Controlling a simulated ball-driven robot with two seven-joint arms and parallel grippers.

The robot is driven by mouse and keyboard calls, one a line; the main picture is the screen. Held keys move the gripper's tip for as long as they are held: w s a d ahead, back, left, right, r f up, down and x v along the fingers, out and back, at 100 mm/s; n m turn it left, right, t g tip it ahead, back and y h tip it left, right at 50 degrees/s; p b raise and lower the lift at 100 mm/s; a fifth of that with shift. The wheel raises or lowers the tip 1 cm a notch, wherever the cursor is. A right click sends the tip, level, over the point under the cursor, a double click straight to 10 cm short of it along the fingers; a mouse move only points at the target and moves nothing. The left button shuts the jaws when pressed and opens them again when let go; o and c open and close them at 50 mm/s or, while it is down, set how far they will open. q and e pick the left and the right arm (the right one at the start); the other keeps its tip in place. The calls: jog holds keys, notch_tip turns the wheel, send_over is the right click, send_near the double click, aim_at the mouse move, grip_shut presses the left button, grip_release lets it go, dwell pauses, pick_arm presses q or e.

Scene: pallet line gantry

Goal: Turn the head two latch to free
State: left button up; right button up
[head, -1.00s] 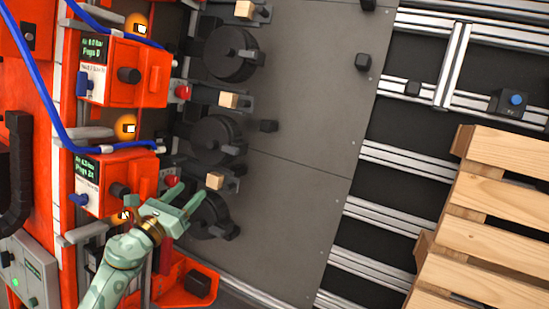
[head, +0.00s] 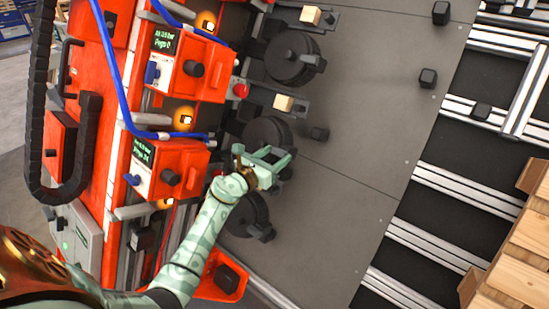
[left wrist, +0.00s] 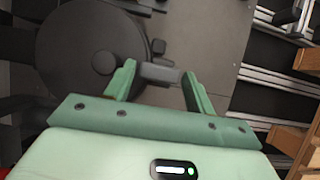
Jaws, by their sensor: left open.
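Three round black heads stand in a row along the grey plate: an upper one (head: 290,62), a middle one (head: 262,132) and a lower one (head: 245,212). Each carries a dark latch lever; the upper lever (head: 312,62) and lower lever (head: 263,234) show clearly. My left gripper (head: 280,160) is open at the lower right rim of the middle head and hides its lever. In the left wrist view, the dark disc (left wrist: 75,60) fills the upper left. A dark lever end (left wrist: 160,73) lies between the open fingertips; contact cannot be told. My right gripper is not in view.
Orange control boxes (head: 170,168) with displays, knobs and blue hoses stand left of the heads. Pale wooden blocks (head: 283,103) sit beside the heads. Aluminium rails and a wooden pallet (head: 520,245) are at right.

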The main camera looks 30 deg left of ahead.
pick_arm(q)
jog(key=c, duration=0.7)
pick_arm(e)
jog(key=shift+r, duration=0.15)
